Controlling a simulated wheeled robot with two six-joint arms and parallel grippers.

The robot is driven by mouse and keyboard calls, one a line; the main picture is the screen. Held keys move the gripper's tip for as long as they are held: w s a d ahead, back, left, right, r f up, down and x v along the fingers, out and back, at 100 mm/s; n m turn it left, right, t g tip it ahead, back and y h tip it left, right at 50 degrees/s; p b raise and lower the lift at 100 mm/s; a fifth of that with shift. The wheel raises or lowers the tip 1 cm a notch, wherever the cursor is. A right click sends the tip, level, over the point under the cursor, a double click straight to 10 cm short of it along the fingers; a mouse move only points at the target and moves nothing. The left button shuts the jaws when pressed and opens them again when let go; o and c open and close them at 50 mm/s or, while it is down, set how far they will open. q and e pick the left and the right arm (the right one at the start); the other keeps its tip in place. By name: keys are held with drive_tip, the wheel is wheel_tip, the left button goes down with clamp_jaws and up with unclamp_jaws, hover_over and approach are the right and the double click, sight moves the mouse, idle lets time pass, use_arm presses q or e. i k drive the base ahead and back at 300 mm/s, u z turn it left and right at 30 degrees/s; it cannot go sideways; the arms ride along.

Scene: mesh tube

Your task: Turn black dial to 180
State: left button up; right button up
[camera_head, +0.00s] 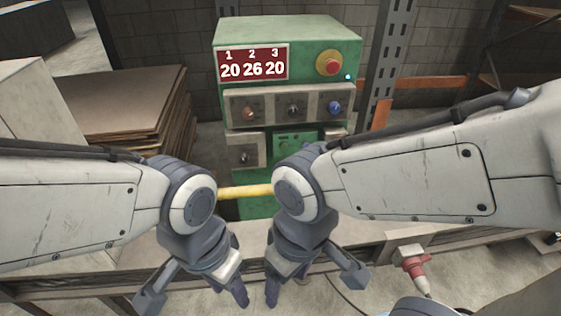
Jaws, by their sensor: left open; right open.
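The black dial (293,110) sits in the middle of a grey panel on the green machine (290,35). A copper-coloured dial (250,113) is on its left and a blue dial (334,107) on its right. The red display (252,64) reads 20 under 1, 26 under 2 and 20 under 3. My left gripper (194,292) is open and empty, pointing down, low in the picture and well below the dials. My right gripper (315,285) is also open and empty beside it, apart from the machine's controls.
A red stop button (328,63) on yellow is at the machine's upper right. Another dark knob (243,157) is on a lower panel. A yellow bar (245,191) shows between my wrists. Stacked brown boards (125,105) stand left. A red plug (415,269) is at lower right.

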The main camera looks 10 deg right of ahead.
sight(292, 110)
drive_tip(key=k, duration=1.25)
drive_tip(key=z, duration=0.55)
drive_tip(key=i, duration=1.65)
drive_tip(key=u, duration=0.55)
